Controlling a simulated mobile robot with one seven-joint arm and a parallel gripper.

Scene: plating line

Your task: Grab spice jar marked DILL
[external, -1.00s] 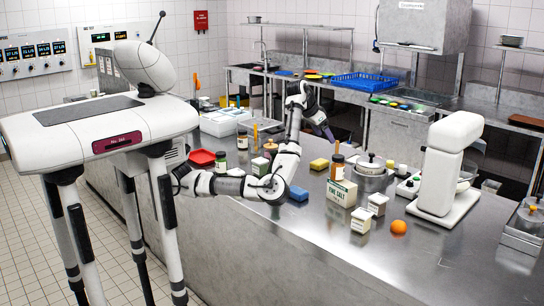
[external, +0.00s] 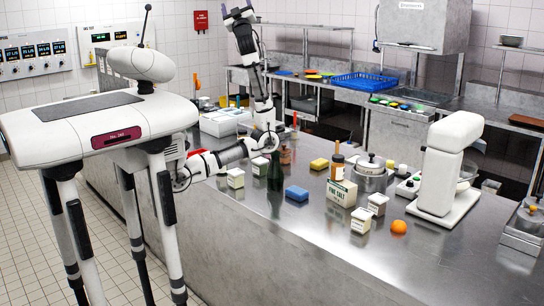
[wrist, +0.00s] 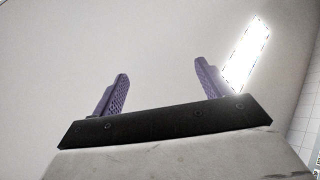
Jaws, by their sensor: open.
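My gripper (external: 236,8) is raised high above the counter, at the top of the external view, with its jaws pointing up. Its two purple fingers stand apart in the wrist view (wrist: 161,72), with nothing between them. I cannot read the word DILL on any jar. An orange-capped jar (external: 337,168) stands behind the salt box. A small brownish jar (external: 285,155) stands near my arm, its label too small to read. My arm covers part of the counter where other jars may stand.
On the steel counter (external: 300,235) are a dark green bottle (external: 275,175), a blue sponge (external: 297,193), a salt box (external: 341,192), several small white boxes, an orange (external: 398,227) and a white mixer (external: 447,165). The front of the counter is clear. The wrist view shows the ceiling and a bright lamp (wrist: 246,52).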

